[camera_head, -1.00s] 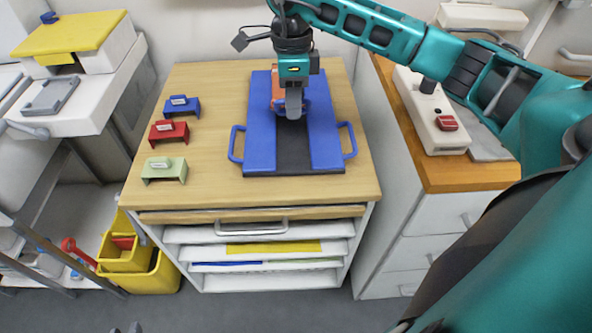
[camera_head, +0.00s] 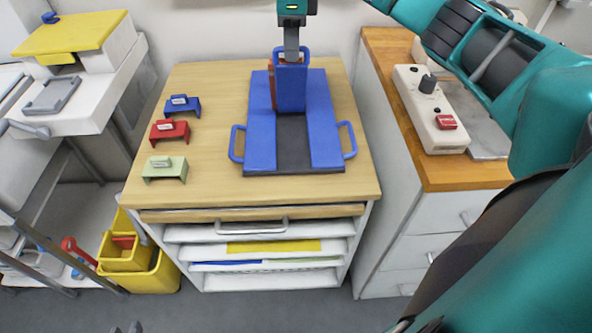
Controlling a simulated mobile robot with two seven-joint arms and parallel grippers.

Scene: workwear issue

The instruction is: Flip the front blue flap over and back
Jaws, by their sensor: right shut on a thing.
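The blue flap (camera_head: 291,92) stands raised, roughly upright, near the back of a blue board (camera_head: 262,150) with a dark middle strip and a loop handle on each side. My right gripper (camera_head: 291,54) is shut on the flap's top loop and comes down from above. An orange-red part (camera_head: 271,84) shows just left of the flap; what lies behind the flap is hidden. Small grey tips at the bottom left edge look like my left gripper (camera_head: 126,328), mostly cut off by the frame; its opening cannot be told.
Blue (camera_head: 182,105), red (camera_head: 169,131) and green (camera_head: 165,169) small blocks stand left of the board on the wooden top (camera_head: 210,190). A white box with a red switch (camera_head: 446,122) is on the right counter. The wood in front of the board is clear.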

